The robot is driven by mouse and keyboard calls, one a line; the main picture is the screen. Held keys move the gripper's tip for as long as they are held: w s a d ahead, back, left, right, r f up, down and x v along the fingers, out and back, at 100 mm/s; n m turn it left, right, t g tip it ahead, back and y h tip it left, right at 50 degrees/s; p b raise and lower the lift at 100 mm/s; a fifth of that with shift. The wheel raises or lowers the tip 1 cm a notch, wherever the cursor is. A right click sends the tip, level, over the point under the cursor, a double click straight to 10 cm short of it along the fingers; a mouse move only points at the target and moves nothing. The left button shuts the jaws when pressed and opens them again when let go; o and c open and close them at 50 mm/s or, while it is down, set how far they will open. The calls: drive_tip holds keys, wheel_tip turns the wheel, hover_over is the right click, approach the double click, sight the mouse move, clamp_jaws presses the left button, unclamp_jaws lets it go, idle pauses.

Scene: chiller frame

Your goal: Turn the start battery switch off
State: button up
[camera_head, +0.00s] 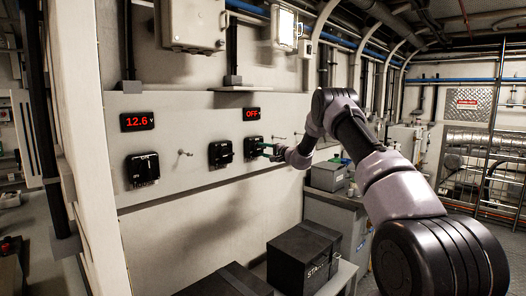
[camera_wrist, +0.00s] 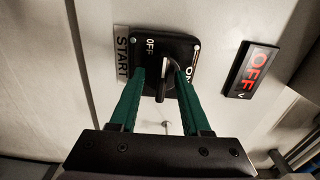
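The start battery switch is a black square plate (camera_wrist: 182,47) with a "START" label (camera_wrist: 123,58) on its left in the wrist view. "OFF" is printed at its upper left and "ON" at its right. Its black knob (camera_wrist: 161,88) stands between my two green fingers. In the head view this switch (camera_head: 253,143) is the rightmost of three on the wall panel. My gripper (camera_wrist: 160,75) has its fingers spread on either side of the knob, with a gap on the left; contact on the right is unclear. In the head view my gripper (camera_head: 268,150) reaches it from the right.
A red display (camera_wrist: 258,70) beside the switch reads "OFF"; it also shows above the switch (camera_head: 251,113). Two more black switches (camera_head: 220,153) (camera_head: 142,169) and a "12.6" display (camera_head: 137,121) are further left. Black battery boxes (camera_head: 303,257) stand below the panel.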

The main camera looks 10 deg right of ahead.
drive_tip(key=shift+r, duration=0.1)
drive_tip(key=v, duration=1)
drive_tip(key=shift+s+d, duration=0.2)
drive_tip(key=shift+s, duration=0.15)
drive_tip(key=s+a+r+n+g, duration=0.4)
drive_tip(key=s+r, duration=0.4)
drive_tip(key=s, duration=0.4)
drive_tip(key=s+a+r+n+g, duration=0.2)
drive_tip(key=s+a+r+g, duration=0.3)
drive_tip(key=s+r, duration=0.6)
drive_tip(key=s+d+f+h, duration=0.1)
drive_tip(key=s+d+h, duration=0.1)
drive_tip(key=s, duration=0.9)
drive_tip(key=s+d+f+t+h, duration=0.1)
drive_tip(key=s+d+h, duration=0.2)
drive_tip(key=s, duration=0.7)
drive_tip(key=s+d+f+h, duration=0.1)
drive_tip(key=s+d+h, duration=0.2)
drive_tip(key=s, duration=0.8)
drive_tip(key=shift+s+d+t+h, duration=0.2)
drive_tip(key=shift+s+t+h, duration=0.1)
drive_tip(key=shift+s, duration=0.05)
